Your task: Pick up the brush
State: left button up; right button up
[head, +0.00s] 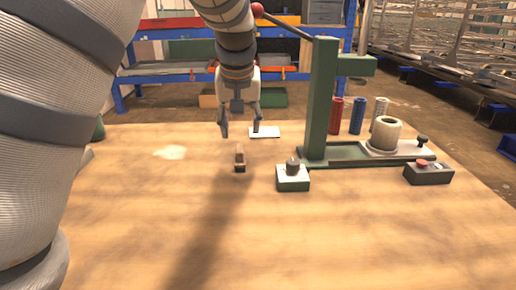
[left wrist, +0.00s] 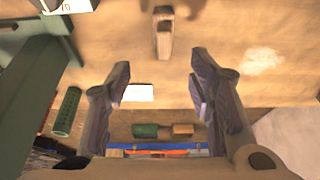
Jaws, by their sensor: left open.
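The brush (head: 240,159) is a small brown wooden piece with a dark end on the wooden table. It also shows at the top middle of the left wrist view (left wrist: 164,33). My left gripper (head: 240,129) hangs above the table with its fingers pointing down. It is open and empty, and in the head view its fingertips appear just above the brush. In the left wrist view the two fingers (left wrist: 160,80) stand wide apart, with the brush apart from them. My right gripper is not in view.
A small control box (head: 293,177) sits right of the brush, another (head: 428,172) farther right. A white card (head: 265,132) lies behind. The table front is clear.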

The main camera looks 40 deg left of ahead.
aim_at(240, 149)
pick_arm(q)
jog(key=f, duration=0.2)
jog(key=a+f, duration=0.1)
jog(key=shift+s+f, duration=0.2)
jog(key=shift+f, duration=0.2)
jog(key=shift+w+b+x, duration=0.25)
jog(key=shift+b+x, duration=0.1)
jog(key=shift+x, duration=0.75)
jog(key=x, duration=0.5)
jog(key=shift+b, duration=0.3)
jog(key=shift+w, duration=0.1)
jog(key=shift+r, duration=0.2)
jog(key=c, duration=0.3)
grip_shut()
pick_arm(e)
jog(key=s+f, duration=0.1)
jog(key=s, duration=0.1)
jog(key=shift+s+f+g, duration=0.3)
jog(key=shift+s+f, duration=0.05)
